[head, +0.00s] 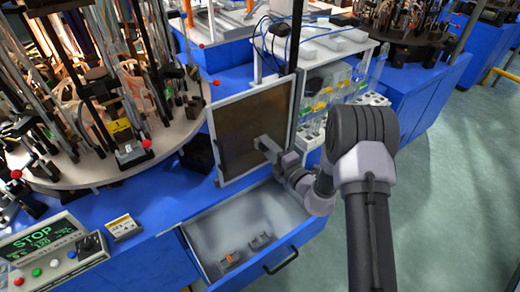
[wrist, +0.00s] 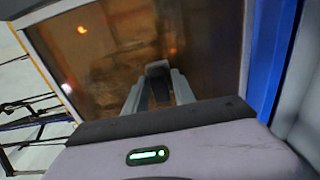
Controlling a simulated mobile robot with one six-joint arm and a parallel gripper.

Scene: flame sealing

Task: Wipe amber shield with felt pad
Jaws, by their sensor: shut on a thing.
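The amber shield (head: 240,110) is a brown, see-through pane in a pale frame, upright at the edge of the blue bench. In the wrist view the shield (wrist: 110,45) fills the upper middle, with smudges and orange reflections on it. My gripper (head: 268,150) is in front of the shield's lower right part. In the wrist view my gripper (wrist: 158,92) is shut on a small grey pad (wrist: 158,68), which I take to be the felt pad. The pad is at or very near the pane; I cannot tell if it touches.
An open drawer (head: 205,222) below the shield holds small grey and orange items. A round table (head: 70,175) crowded with rods and clamps stands at left. A control box (head: 50,250) is at lower left. A rack of bottles (head: 325,95) stands right of the shield. Floor at right is clear.

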